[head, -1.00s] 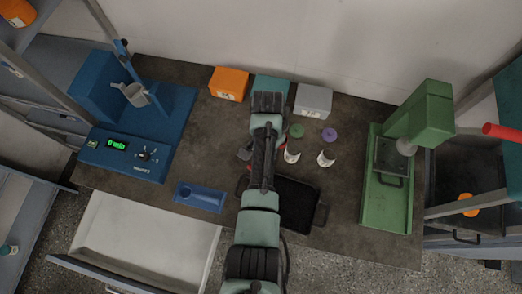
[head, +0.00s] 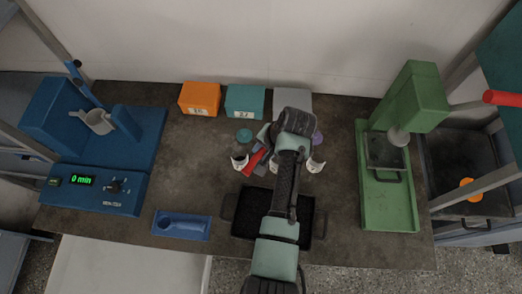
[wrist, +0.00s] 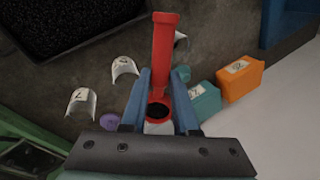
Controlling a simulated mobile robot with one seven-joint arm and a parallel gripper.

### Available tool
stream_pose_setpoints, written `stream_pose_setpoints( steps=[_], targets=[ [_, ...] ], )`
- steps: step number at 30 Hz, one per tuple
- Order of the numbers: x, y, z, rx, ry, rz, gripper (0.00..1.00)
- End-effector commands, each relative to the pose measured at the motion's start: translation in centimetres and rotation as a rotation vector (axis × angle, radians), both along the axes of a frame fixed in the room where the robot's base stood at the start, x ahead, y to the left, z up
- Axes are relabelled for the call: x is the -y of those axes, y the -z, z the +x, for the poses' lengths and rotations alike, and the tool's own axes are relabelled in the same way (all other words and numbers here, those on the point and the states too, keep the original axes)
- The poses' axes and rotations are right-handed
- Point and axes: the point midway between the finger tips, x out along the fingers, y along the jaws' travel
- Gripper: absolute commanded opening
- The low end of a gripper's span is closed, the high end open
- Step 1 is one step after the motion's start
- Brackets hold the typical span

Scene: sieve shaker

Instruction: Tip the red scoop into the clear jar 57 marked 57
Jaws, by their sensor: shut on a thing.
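The red scoop (wrist: 165,55) is held between my blue gripper fingers (wrist: 161,80), with dark material in its bowl (wrist: 158,110). In the head view the red scoop (head: 255,160) shows beside my wrist, over the jars, with much of my gripper hidden. Clear jars show mainly as curved white labels: one at the left (head: 240,162), one at the right (head: 315,165), and a middle one partly behind my arm. In the wrist view there are labels at the left (wrist: 80,101), centre (wrist: 124,68) and partly behind the scoop (wrist: 181,40). I cannot read which is 57.
Orange (head: 199,98), teal (head: 245,100) and grey (head: 292,101) boxes stand at the back. A black tray (head: 241,229) lies in front. The blue shaker (head: 95,150) is left, a green press (head: 388,190) right. A blue holder (head: 181,225) lies front left.

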Motion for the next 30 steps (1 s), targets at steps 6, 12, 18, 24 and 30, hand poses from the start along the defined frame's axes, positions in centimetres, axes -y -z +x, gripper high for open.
stream_pose_setpoints(
  steps=[6,12,18,24,30],
  targets=[
    [0.49,0.5,-0.18,0.104,0.004,0.175,0.0],
    [0.68,0.45,-0.3,0.173,0.003,0.291,0.0],
    [0.85,0.6,-0.44,0.227,0.003,0.387,0.0],
    [1.02,0.74,-0.57,0.282,0.003,0.487,0.0],
    [1.29,0.97,-0.71,0.356,0.003,0.615,0.0]
  ],
)
